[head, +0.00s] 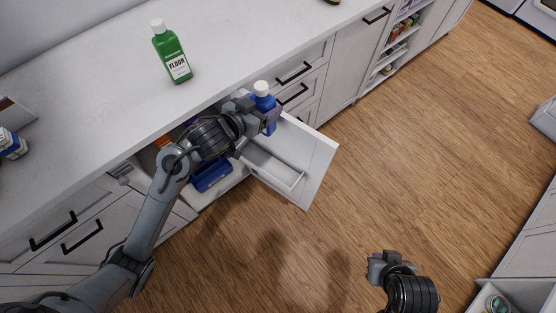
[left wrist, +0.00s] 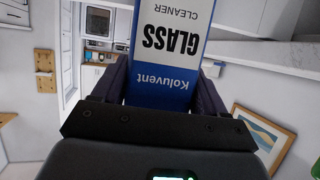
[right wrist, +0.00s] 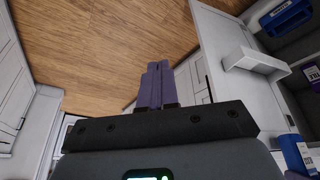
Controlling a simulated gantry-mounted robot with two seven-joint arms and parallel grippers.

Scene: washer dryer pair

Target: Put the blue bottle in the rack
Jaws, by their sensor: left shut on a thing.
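The blue bottle (head: 265,106), with a white cap, is held by my left gripper (head: 258,110). In the left wrist view its label (left wrist: 165,50) reads "Koluvent GLASS CLEANER" upside down, between the two fingers. The bottle is roughly upright, over the open cabinet door's inner side. The white rack (head: 272,168) is fixed inside that door, below the bottle, and looks empty; the rack also shows in the right wrist view (right wrist: 250,60). My right gripper (head: 380,263) is away over the floor; its fingers (right wrist: 154,85) are together with nothing between them.
A green floor cleaner bottle (head: 172,55) stands on the white counter (head: 95,75). The open cabinet, partly hidden by my left arm, holds a blue caddy (head: 211,175) and other items. The wooden floor (head: 430,130) right of the door is clear. An open drawer (head: 520,290) is at lower right.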

